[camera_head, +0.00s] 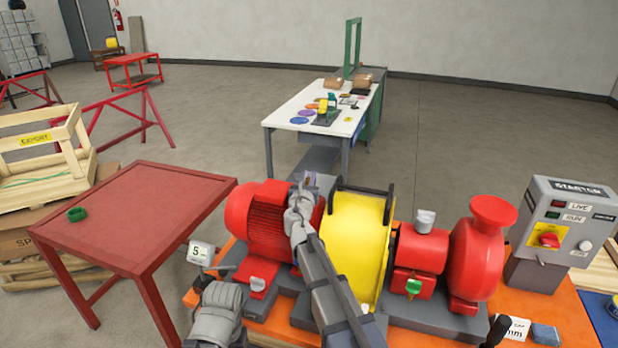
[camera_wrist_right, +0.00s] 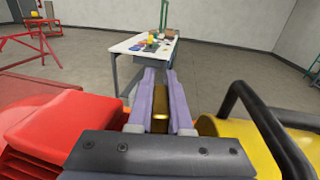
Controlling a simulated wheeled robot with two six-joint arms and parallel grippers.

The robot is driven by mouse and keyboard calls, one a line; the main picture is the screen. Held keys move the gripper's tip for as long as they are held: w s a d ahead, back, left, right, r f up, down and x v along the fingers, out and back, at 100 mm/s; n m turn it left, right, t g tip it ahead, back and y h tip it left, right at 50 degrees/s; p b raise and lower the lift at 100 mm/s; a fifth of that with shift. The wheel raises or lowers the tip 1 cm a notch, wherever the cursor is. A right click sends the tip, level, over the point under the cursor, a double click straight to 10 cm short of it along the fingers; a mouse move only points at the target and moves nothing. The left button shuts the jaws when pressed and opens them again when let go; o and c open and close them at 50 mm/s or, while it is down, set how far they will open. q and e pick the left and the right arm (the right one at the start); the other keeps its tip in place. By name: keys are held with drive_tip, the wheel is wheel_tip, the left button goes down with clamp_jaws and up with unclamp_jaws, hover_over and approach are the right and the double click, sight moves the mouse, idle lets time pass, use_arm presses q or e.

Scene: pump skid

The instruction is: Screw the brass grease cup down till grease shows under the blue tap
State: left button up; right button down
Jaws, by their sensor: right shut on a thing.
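My right gripper (camera_head: 308,182) is raised above the gap between the red motor (camera_head: 262,215) and the yellow coupling guard (camera_head: 352,245). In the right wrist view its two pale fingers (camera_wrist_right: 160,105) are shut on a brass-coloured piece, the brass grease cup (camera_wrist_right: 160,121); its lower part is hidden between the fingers. In the head view the cup is too small to make out. I cannot make out a blue tap; a green tap (camera_head: 413,287) shows on the red bearing housing (camera_head: 420,250). A grey link of mine shows at the bottom left, but no left gripper.
The red pump casing (camera_head: 478,255) and the grey starter box (camera_head: 562,225) stand at the right of the orange skid (camera_head: 575,315). Black guard handles (camera_head: 389,205) stick up near my right gripper. A red table (camera_head: 140,210) stands left, a white-topped bench (camera_head: 290,112) behind.

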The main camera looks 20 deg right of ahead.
drive_tip(key=shift+m+h, duration=0.3)
drive_tip(key=shift+h, duration=0.1)
drive_tip(key=m+g+h, duration=0.1)
drive_tip(key=h, duration=0.1)
drive_tip(key=shift+d+m+g+h, duration=0.15)
drive_tip(key=shift+m+g+h, duration=0.15)
drive_tip(key=shift+m+g, duration=0.1)
drive_tip(key=m+g+h, duration=0.2)
drive_tip(key=shift+s+d+g+h, duration=0.15)
drive_tip(key=shift+d+g+h, duration=0.15)
drive_tip(key=shift+h, duration=0.1)
drive_tip(key=shift+s+d+m+g+h, duration=0.1)
drive_tip(key=shift+s+m+g+h, duration=0.1)
drive_tip(key=shift+m+g+h, duration=0.5)
drive_tip(key=shift+s+d+m+g+h, duration=0.2)
drive_tip(key=shift+m+g+h, duration=0.25)
drive_tip(key=shift+m+g, duration=0.45)
drive_tip(key=shift+s+d+m+g+h, duration=0.1)
drive_tip(key=shift+s+m+g+h, duration=0.1)
drive_tip(key=shift+m+g+h, duration=0.6)
drive_tip(key=shift+s+g+y, duration=0.1)
drive_tip(key=shift+g+y, duration=0.15)
drive_tip(key=shift+g, duration=0.05)
drive_tip(key=c, duration=0.8)
unclamp_jaws()
drive_tip(key=shift+c, duration=0.2)
drive_tip(key=shift+a, duration=0.15)
